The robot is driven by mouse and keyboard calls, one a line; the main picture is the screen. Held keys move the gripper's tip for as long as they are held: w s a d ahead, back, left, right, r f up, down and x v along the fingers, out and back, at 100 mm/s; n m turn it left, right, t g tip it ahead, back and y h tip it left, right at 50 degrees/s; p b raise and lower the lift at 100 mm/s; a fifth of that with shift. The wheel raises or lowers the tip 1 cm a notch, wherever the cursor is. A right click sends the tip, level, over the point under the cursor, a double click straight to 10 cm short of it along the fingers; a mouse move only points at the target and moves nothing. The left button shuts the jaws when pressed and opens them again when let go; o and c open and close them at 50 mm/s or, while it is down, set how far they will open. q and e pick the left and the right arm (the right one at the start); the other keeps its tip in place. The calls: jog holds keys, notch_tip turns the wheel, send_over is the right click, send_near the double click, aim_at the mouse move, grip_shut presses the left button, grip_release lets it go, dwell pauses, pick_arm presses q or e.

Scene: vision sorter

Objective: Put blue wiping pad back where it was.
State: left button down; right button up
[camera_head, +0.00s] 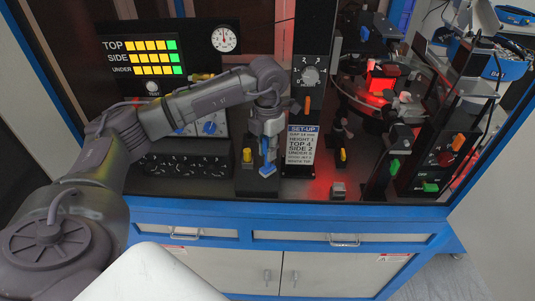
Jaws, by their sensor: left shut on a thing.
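My left gripper (268,140) hangs from the arm that comes in from the left, fingers pointing down. It is shut on the blue wiping pad (268,168), whose blue lower end shows beneath the fingers. The pad is over a black block or holder (257,183) near the front edge of the black worktop. I cannot tell whether the pad touches the holder or hangs just above it. The gripper hides the pad's upper part. My right gripper is not in view.
A yellow-topped piece (247,156) stands close left of the pad. A red-lit camera rig (380,80) fills the right. A TOP/SIDE/UNDER display (145,57) is behind the arm.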

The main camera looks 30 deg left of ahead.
aim_at(268, 168)
pick_arm(q)
notch_tip(268, 168, down, 3)
jog(key=shift+s+p, duration=0.1)
jog(key=shift+p, duration=0.85)
jog(key=shift+f, duration=0.2)
jog(key=shift+f, duration=0.1)
jog(key=c, duration=1.5)
grip_release()
jog(key=shift+f+b, duration=0.1)
jog(key=shift+b, duration=0.2)
jog(key=o, duration=0.4)
notch_tip(268, 168, up, 11)
jog(key=p, duration=0.6)
jog(key=shift+r, duration=0.75)
jog(key=shift+d, duration=0.1)
